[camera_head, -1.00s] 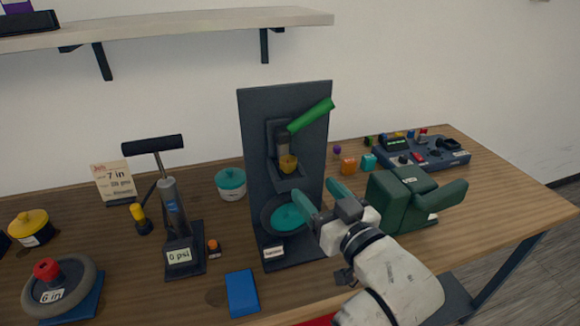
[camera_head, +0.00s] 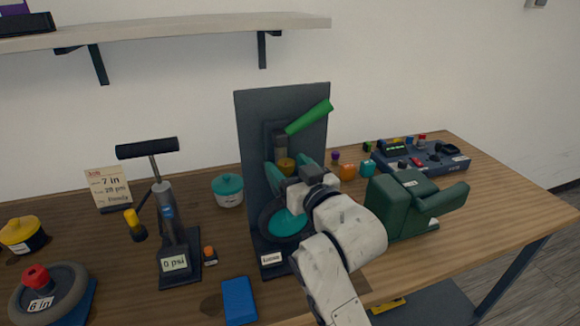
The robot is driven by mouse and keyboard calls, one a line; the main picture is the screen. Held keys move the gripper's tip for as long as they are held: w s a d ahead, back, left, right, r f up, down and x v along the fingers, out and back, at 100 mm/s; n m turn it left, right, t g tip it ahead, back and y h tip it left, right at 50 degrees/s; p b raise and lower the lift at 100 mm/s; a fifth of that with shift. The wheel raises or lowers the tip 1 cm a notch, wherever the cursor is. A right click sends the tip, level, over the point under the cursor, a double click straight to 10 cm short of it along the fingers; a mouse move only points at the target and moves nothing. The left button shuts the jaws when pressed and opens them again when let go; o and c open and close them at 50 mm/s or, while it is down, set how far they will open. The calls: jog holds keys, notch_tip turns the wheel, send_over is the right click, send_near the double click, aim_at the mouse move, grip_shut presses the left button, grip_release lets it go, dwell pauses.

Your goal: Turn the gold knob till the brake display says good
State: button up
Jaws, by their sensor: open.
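The gold knob (camera_head: 287,165) sits low on the dark upright panel (camera_head: 254,122), under a green lever (camera_head: 309,117). My gripper (camera_head: 288,170) is at the knob with its teal fingers apart, one on each side of it. I cannot tell whether the fingers touch the knob. A teal disc (camera_head: 289,223) shows at the panel's foot, partly behind my arm. A small white label (camera_head: 271,259) is on the panel's base; its text is too small to read. I cannot tell which screen is the brake display.
A green vise-like block (camera_head: 402,205) stands just right of my arm. A blue console (camera_head: 422,157) with a small lit screen is at the back right. A pump (camera_head: 167,215) reading 0 psi, a teal-lidded pot (camera_head: 229,190) and a blue block (camera_head: 239,300) are left.

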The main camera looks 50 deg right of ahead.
jog(key=c, duration=1.1)
jog(key=shift+o, duration=0.2)
jog(key=shift+f+b, duration=0.1)
jog(key=shift+b, duration=0.2)
jog(key=m+g+h+b, duration=0.2)
jog(key=h, duration=0.1)
jog(key=m+h+b, duration=0.1)
jog(key=shift+w+a+f+g+b, duration=0.1)
jog(key=shift+w+a+g+b, duration=0.15)
jog(key=shift+g+b, duration=0.15)
jog(key=m+g+h+b, duration=0.3)
jog(key=shift+w+a, duration=0.1)
jog(key=shift+r+g+h, duration=0.2)
jog(key=shift+g+h, duration=0.1)
jog(key=o, duration=1.1)
jog(key=shift+c, duration=0.2)
